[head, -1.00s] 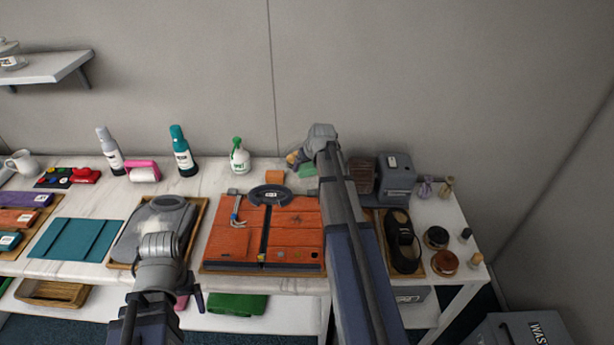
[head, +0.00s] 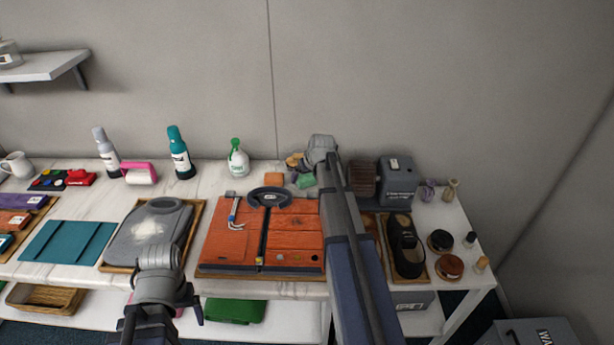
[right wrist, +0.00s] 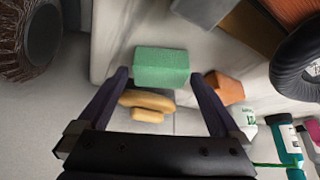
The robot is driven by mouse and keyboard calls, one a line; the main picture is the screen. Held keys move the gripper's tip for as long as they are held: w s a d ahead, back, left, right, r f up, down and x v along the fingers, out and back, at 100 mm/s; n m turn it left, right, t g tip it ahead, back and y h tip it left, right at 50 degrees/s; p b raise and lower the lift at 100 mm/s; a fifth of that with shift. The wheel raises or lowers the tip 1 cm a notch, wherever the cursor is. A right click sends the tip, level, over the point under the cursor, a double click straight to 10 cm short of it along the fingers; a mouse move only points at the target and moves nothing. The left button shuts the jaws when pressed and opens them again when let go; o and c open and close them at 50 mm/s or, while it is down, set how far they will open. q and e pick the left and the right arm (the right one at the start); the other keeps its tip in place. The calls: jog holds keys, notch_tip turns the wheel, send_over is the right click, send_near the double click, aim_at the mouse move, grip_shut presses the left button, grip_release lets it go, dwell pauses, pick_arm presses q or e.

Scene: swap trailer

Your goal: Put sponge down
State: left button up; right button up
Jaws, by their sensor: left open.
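A green sponge (head: 304,181) lies at the back of the white table, near the wall. In the right wrist view the sponge (right wrist: 162,66) sits just beyond and between the tips of my right gripper (right wrist: 160,76), with a narrow gap at each side. My right gripper is open. In the head view the right arm (head: 345,225) hides most of that gripper. My left gripper (head: 160,288) is low at the front, before the grey tray piece; its fingers are mostly hidden.
A tan object (right wrist: 147,103) lies by the sponge, with an orange block (head: 274,179) to its left. The orange case (head: 232,240) is in front, a dark brush (head: 363,179) and grey box (head: 397,180) to the right. A spray bottle (head: 237,160) stands left.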

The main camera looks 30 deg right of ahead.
jog(key=shift+r, duration=0.15)
jog(key=shift+r+p, duration=0.15)
jog(key=shift+p, duration=0.2)
jog(key=p+v, duration=1)
jog(key=v, duration=0.1)
jog(key=shift+s+r, duration=0.25)
jog(key=shift+r, duration=0.05)
jog(key=b+x, duration=1)
jog(key=x, duration=0.2)
jog(key=shift+f+b, duration=0.2)
jog(key=shift+b, duration=0.2)
jog(key=shift+r, duration=0.1)
